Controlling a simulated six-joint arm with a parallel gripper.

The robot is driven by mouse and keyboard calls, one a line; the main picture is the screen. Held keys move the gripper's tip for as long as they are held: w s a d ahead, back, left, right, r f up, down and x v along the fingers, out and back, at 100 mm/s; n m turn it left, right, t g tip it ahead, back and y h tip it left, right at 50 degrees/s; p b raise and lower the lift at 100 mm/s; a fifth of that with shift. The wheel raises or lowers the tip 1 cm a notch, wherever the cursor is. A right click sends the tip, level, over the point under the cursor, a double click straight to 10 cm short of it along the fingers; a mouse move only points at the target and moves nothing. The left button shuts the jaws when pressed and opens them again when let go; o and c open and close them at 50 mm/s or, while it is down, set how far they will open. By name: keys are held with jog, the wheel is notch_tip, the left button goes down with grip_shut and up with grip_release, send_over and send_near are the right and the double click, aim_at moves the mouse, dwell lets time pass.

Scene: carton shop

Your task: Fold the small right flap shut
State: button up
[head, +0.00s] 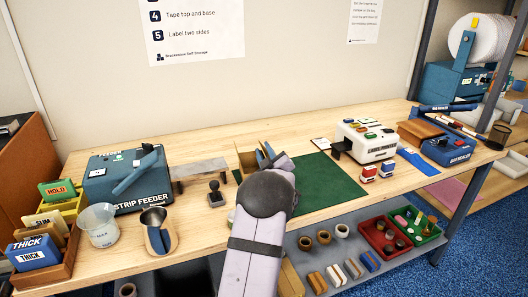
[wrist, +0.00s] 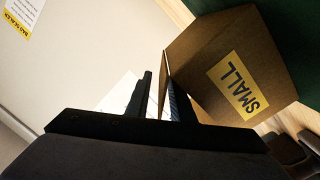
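The small carton (wrist: 218,66) is brown, with a yellow SMALL label (wrist: 238,84), and fills the right of the wrist view. In the head view only part of the carton (head: 246,160) shows, behind my gripper at the green mat's left end. My gripper (wrist: 160,95) has its two dark fingers apart, close beside the carton's edge. A thin brown strip, which looks like a flap seen edge-on (wrist: 164,82), shows between the fingers, close to the right one. I cannot tell whether they touch. In the head view my arm hides most of the carton and its flaps.
The green mat (head: 325,190) lies bare to the right. A label printer (head: 366,140) and red and blue stamps stand beyond it. A black stamp (head: 215,192), a metal cup (head: 156,228) and the strip feeder (head: 125,178) stand to the left.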

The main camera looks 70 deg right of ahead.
grip_shut()
jog(key=f+n+b, duration=0.1)
jog(key=b, duration=0.1)
jog(key=shift+w+a+b, duration=0.1)
jog(key=shift+w+b, duration=0.05)
jog(key=shift+b, duration=0.25)
jog(key=shift+w+a+f+n+b, duration=0.1)
jog(key=shift+w+n+b, duration=0.05)
jog(key=shift+n+b, duration=0.7)
jog(key=shift+b, duration=0.5)
jog(key=shift+c, duration=2.2)
grip_release()
jog(key=o, duration=0.4)
jog(key=shift+o, duration=0.2)
jog(key=shift+a, duration=0.1)
